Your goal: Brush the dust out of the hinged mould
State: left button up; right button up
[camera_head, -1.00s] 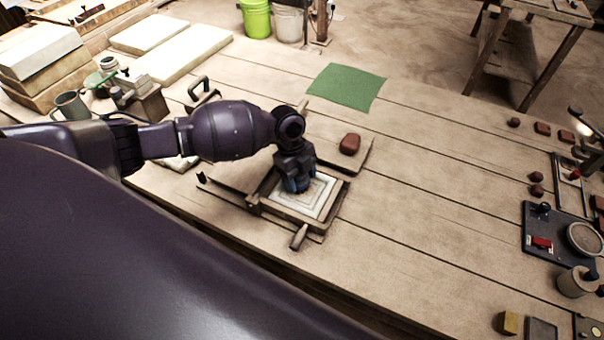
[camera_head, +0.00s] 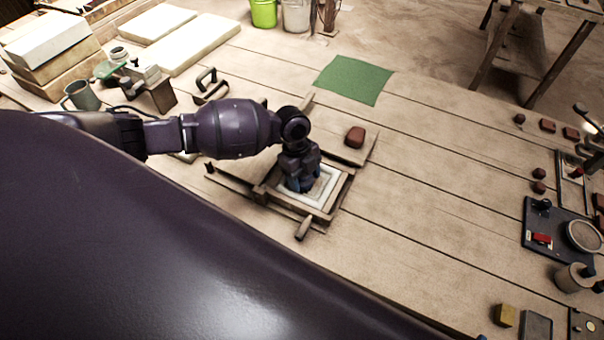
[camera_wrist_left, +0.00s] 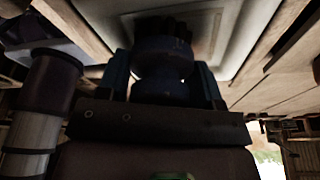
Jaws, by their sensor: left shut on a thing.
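The hinged mould (camera_head: 330,205) lies open on the bench, a wooden frame around a pale patterned plate (camera_head: 322,190). A wooden handle (camera_head: 304,229) sticks out at its near side. My left gripper (camera_head: 300,186) points down over the plate. In the left wrist view, its fingers (camera_wrist_left: 163,85) are shut on a dark round brush (camera_wrist_left: 162,52) with dark bristles at the plate. I cannot tell how firmly the bristles touch. In the head view the gripper mostly hides the brush and the plate's left part. My right gripper is not in view.
A reddish-brown clay lump (camera_head: 355,136) sits on a board behind the mould. A green cloth (camera_head: 353,80) lies farther back. A mug (camera_head: 82,96) and blocks stand at left. A dark tray (camera_head: 560,238) with tools is at right. The bench between is clear.

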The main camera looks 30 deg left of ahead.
pick_arm(q)
jog(key=shift+d, duration=0.4)
jog(key=shift+d+f, duration=0.1)
jog(key=shift+d, duration=0.15)
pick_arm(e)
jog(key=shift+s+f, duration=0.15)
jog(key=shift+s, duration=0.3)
pick_arm(q)
jog(key=shift+d, duration=0.65)
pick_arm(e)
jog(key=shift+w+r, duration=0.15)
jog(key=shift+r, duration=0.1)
pick_arm(q)
jog(key=shift+w, duration=0.1)
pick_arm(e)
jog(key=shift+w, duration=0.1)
